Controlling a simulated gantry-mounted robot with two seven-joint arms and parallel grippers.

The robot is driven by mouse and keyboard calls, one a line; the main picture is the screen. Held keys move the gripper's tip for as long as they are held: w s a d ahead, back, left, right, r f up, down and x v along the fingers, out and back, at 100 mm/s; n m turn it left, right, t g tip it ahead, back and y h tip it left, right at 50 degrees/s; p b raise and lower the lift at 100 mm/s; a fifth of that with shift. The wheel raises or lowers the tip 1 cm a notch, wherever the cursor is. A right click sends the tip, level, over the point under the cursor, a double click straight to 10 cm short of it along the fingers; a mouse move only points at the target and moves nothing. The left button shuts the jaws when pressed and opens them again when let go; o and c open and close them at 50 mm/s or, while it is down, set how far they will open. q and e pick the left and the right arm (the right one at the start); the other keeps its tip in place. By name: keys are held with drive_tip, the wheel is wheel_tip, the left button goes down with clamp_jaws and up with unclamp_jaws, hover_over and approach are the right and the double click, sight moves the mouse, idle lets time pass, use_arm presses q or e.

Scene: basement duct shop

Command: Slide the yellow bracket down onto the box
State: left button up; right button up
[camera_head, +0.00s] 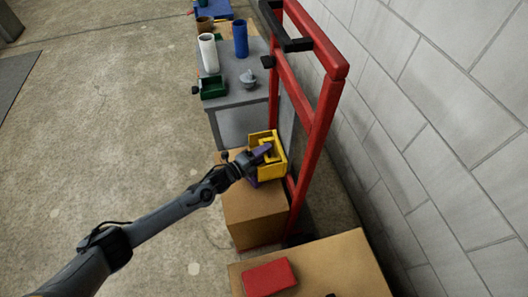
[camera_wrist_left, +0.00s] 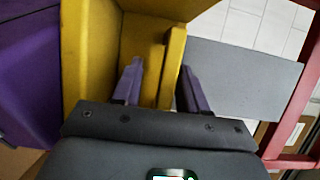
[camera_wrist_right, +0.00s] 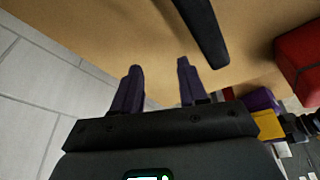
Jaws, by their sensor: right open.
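The yellow bracket (camera_head: 281,160) is above the brown box (camera_head: 256,212) in the head view. I cannot tell whether it touches the box top. A purple part shows beside the bracket in the left wrist view (camera_wrist_left: 28,75). My left gripper (camera_head: 266,149) is at the bracket. In the left wrist view, a narrow yellow upright (camera_wrist_left: 172,65) of the bracket stands between the left fingers (camera_wrist_left: 160,82), which are well apart. My right gripper (camera_wrist_right: 160,80) is open and empty, facing a tan surface (camera_wrist_right: 110,35); it is not clearly seen in the head view.
A red frame (camera_head: 318,125) stands right of the box, near the block wall (camera_head: 430,120). A grey table (camera_head: 232,96) behind carries a green bin (camera_head: 213,88) and cylinders. A tan surface (camera_head: 340,262) with a red block (camera_head: 269,276) is in front. Open floor lies left.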

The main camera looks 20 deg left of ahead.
use_arm(q)
drive_tip(key=shift+s+a+r+p, duration=0.15)
drive_tip(key=shift+s+a+p, duration=0.15)
drive_tip(key=shift+s, duration=0.1)
use_arm(e)
drive_tip(key=shift+r, duration=0.3)
use_arm(q)
drive_tip(key=p+v, duration=0.2)
drive_tip(key=v, duration=0.8)
drive_tip(key=shift+p, duration=0.4)
use_arm(e)
wheel_tip(320, 180, up, 3)
drive_tip(key=shift+d+f, duration=0.1)
use_arm(q)
drive_tip(key=shift+d, duration=0.15)
